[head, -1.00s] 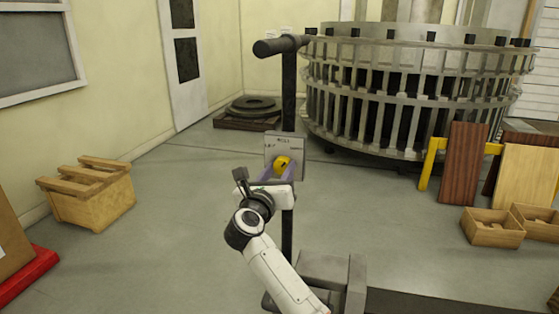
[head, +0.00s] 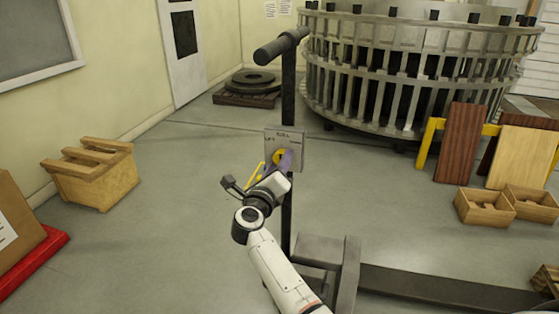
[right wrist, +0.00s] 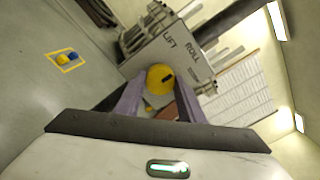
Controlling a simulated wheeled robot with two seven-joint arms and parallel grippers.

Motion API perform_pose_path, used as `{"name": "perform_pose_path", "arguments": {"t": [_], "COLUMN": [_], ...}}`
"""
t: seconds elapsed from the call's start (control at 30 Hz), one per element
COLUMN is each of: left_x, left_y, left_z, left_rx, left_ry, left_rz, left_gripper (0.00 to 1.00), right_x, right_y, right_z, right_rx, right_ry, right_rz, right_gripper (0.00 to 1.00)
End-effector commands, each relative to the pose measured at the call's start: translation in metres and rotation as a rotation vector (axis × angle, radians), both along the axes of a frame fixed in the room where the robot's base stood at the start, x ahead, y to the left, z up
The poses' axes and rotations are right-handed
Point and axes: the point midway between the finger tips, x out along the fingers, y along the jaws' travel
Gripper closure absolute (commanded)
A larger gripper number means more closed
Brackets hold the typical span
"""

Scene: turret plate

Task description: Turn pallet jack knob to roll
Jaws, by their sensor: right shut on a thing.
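The yellow knob (head: 279,156) is on a grey label plate (head: 297,143) fixed to the dark upright handle post of the pallet jack (head: 288,95). My right gripper (head: 281,163) is shut on the knob, with its purple fingers on either side and its wrist tilted. In the right wrist view, the knob (right wrist: 160,78) shows a dark mark on its face between the fingers. The plate there (right wrist: 178,62) reads LIFT and ROLL; I cannot tell which word the mark points at. My left gripper is not in view.
A large grey ring structure (head: 405,75) stands behind to the right. A wooden crate (head: 92,172) is at left, open boxes (head: 484,207) at right. The jack's grey base (head: 320,250) is low in front. Floor at left of the post is mostly clear.

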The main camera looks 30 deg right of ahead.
Motion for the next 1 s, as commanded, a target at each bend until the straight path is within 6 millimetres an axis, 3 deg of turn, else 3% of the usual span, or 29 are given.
{"name": "perform_pose_path", "arguments": {"t": [0.37,0.4,0.5,0.83,1.0], "left_x": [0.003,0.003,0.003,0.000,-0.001], "left_y": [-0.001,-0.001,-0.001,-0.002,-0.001], "left_z": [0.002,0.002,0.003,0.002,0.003], "left_rx": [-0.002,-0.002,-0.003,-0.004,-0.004], "left_ry": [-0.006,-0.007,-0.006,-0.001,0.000], "left_rz": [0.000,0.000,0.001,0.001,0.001], "left_gripper": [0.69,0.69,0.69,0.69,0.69], "right_x": [0.000,0.000,0.000,-0.001,-0.005], "right_y": [0.001,0.001,0.001,0.003,0.021], "right_z": [-0.002,-0.002,-0.002,-0.001,-0.001], "right_rx": [-0.002,-0.002,-0.002,-0.002,0.001], "right_ry": [0.006,0.006,0.005,0.004,0.004], "right_rz": [0.001,0.001,0.001,0.001,0.004], "right_gripper": [0.87,0.61,0.46,0.46,0.46]}}
